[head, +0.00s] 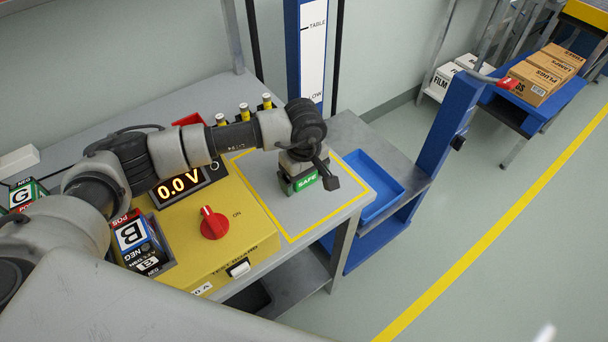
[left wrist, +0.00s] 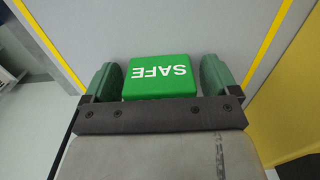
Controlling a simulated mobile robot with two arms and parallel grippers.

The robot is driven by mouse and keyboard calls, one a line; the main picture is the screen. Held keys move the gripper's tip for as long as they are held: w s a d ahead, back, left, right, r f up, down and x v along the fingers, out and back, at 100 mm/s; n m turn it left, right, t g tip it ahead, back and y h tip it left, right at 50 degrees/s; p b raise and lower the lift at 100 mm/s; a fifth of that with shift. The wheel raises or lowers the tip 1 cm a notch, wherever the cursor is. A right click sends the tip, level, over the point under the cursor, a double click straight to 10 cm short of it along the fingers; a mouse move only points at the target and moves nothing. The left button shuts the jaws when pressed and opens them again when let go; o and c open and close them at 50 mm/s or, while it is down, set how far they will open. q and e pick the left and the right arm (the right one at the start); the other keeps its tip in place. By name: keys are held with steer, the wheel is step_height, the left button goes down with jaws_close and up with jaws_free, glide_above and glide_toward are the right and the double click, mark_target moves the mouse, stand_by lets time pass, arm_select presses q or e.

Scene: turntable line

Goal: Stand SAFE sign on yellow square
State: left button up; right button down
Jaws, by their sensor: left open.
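The green SAFE sign (head: 305,183) stands on the grey bench top, inside the yellow-outlined square (head: 330,217). In the left wrist view the sign (left wrist: 160,80) shows its green face with white letters upside down, and yellow lines (left wrist: 48,45) run on both sides of it. My left gripper (head: 306,172) is over the sign, pointing down. Its green-padded fingers (left wrist: 160,72) stand apart on either side of the sign, with a narrow gap visible at the right finger. The sign's underside is hidden. My right gripper is not in view.
A yellow test board (head: 250,240) with a red knob (head: 213,222) and a display reading 0.0 V (head: 180,185) sits left of the square. A blue tray (head: 365,185) is to the right. Battery-like blocks (head: 140,240) stand at the left.

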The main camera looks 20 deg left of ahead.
arm_select(q)
step_height(320, 180, up, 12)
steer(key=shift+r+b, duration=0.15)
steer(key=shift+b, duration=0.35)
steer(key=shift+d, duration=0.1)
